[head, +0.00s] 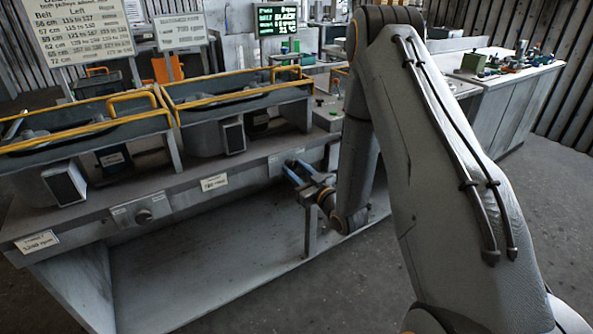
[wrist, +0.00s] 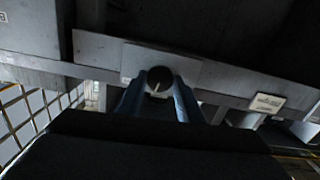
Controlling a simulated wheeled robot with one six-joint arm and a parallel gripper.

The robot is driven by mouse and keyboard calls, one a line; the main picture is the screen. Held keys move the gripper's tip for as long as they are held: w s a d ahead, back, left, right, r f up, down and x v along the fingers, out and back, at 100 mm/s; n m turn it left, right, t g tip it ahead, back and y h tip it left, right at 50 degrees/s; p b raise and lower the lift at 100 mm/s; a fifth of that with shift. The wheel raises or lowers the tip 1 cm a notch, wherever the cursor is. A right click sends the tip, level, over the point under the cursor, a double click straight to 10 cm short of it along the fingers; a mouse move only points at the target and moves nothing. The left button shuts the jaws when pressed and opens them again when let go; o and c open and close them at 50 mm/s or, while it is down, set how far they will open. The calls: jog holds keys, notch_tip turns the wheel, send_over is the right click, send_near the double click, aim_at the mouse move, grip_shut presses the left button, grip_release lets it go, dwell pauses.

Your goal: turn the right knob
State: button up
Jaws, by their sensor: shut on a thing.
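The right knob (wrist: 158,82) is a dark round knob with a pale pointer line, on a light metal plate on the bench's front face. My gripper (wrist: 159,80) has its two blue fingers shut on it, one on each side, in the wrist view. The pointer line looks close to upright there. In the head view my gripper (head: 291,170) reaches to the bench front, and the right knob is hidden behind the fingers. The left knob (head: 143,216) sits on its own plate farther left, with nothing touching it.
The bench (head: 190,204) carries two blower housings with yellow rails. A small label (head: 214,182) lies between the knobs, and another label (head: 37,241) is at the left end. A green-lettered display (head: 278,20) stands behind. The floor in front is clear.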

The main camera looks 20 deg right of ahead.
jog(key=m, duration=1.2)
jog(key=shift+w+m, duration=0.1)
jog(key=shift+m, duration=0.2)
jog(key=shift+d, duration=0.1)
dwell(0.3)
jog(key=o, duration=1.1)
jog(key=shift+c, duration=0.2)
jog(key=b+v, duration=0.1)
jog(key=v, duration=0.6)
jog(key=shift+s, duration=0.4)
